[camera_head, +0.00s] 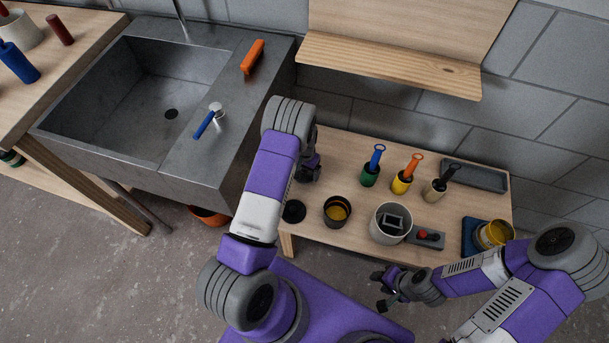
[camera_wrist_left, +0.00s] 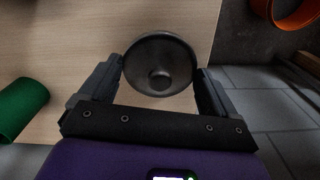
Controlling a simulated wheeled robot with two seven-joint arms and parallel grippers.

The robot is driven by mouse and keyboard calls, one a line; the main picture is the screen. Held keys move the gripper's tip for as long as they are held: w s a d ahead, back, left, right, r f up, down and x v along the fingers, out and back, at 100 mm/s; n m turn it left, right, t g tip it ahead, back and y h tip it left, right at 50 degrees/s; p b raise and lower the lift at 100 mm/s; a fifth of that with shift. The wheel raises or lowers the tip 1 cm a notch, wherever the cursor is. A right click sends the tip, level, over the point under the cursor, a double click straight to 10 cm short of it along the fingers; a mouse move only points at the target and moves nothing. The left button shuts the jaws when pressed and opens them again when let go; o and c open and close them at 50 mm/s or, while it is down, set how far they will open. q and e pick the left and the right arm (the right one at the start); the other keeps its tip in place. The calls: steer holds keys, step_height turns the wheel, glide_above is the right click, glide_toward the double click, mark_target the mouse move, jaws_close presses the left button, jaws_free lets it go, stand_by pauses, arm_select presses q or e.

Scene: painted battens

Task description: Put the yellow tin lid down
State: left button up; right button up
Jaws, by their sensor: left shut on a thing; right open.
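My left gripper (camera_head: 308,172) is over the left end of the wooden bench. In the left wrist view its fingers (camera_wrist_left: 160,80) are shut on a dark grey round lid-like thing (camera_wrist_left: 160,62) with a small round knob; I see no yellow on it. In the head view this thing is hidden or too small to tell. A dark tin with yellow inside (camera_head: 337,211) stands open on the bench, and a yellow tin (camera_head: 495,233) stands at the right on a blue piece (camera_head: 470,238). My right gripper (camera_head: 385,288) is open and empty in front of the bench.
A black disc (camera_head: 293,211) lies at the bench's left front. Green (camera_head: 370,176), yellow (camera_head: 402,183) and beige (camera_head: 435,190) pots with handles stand behind. A pale pot (camera_head: 391,222) is at the front middle. The sink (camera_head: 230,150) adjoins at left.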

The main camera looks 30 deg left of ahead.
mark_target(305, 174)
arm_select(q)
steer(key=shift+f+b, duration=0.3)
steer(key=shift+f, duration=1.05)
steer(key=shift+f, duration=0.15)
steer(key=o, duration=0.7)
step_height(305, 174, up, 12)
steer(key=p, duration=0.4)
steer(key=shift+r, duration=0.2)
